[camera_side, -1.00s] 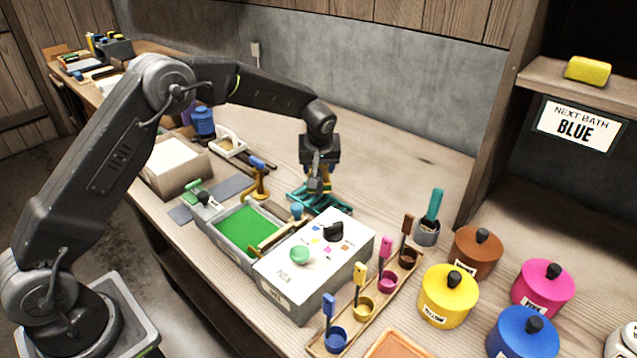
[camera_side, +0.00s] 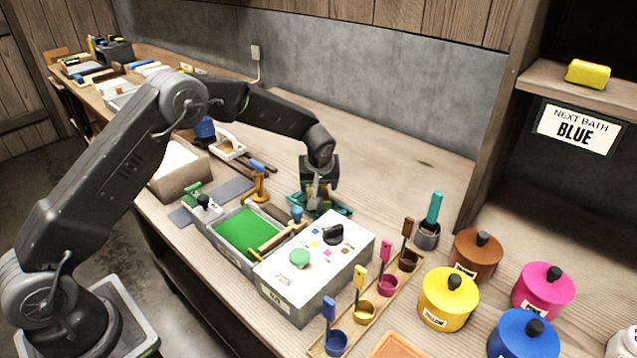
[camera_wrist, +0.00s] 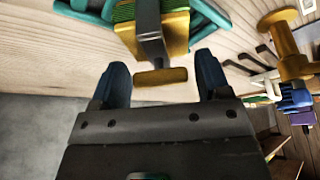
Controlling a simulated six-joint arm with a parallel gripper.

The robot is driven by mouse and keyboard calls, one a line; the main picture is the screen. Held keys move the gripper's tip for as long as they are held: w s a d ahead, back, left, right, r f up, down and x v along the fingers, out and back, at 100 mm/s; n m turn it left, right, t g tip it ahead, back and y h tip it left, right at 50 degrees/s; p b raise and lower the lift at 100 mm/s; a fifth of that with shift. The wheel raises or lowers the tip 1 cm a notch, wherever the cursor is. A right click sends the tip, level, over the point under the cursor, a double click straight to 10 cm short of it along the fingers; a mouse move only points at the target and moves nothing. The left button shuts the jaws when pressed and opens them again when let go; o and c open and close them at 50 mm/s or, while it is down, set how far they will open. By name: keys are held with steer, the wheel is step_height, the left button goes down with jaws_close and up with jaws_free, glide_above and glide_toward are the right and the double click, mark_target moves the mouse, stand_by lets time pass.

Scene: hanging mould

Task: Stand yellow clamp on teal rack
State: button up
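The yellow clamp (camera_wrist: 175,36) is at the top middle of the wrist view, with a grey screw part and a yellow crossbar. It is at the teal rack (camera_wrist: 205,14), over green strips; I cannot tell how firmly it rests there. In the side view the clamp (camera_side: 325,192) is partly hidden beneath my gripper, and the teal rack (camera_side: 341,209) shows around it. My gripper (camera_wrist: 160,70) is open, its two dark fingers either side of the crossbar with small gaps showing.
A grey box with a knob (camera_side: 318,262) and a green-filled tray (camera_side: 245,232) stand in front of the rack. A blue-topped yellow stand (camera_side: 259,183) is to its left. A grey cup with a teal-handled tool (camera_side: 428,234) is to the right. The bench behind is clear.

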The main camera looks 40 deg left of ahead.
steer(key=shift+o, duration=0.5)
steer(key=shift+r, duration=0.1)
steer(key=shift+r, duration=0.25)
steer(key=s+d+r+m, duration=0.15)
steer(key=s+r, duration=0.25)
steer(key=r, duration=0.5)
steer(key=s+d+r, duration=0.2)
steer(key=s+r, duration=0.3)
steer(key=r, duration=0.3)
steer(key=s+r+m+t+h, duration=0.1)
steer(key=s+r+m+h, duration=0.15)
steer(key=s+r, duration=0.65)
steer(key=s+d+f+m, duration=0.1)
steer(key=s+m, duration=0.1)
steer(key=s, duration=0.8)
steer(key=s+d+f+m+t, duration=0.1)
steer(key=s+f+m, duration=0.1)
steer(key=s, duration=0.8)
steer(key=shift+d+f+m+h, duration=0.25)
steer(key=shift+m+h, duration=0.1)
steer(key=shift+m, duration=0.15)
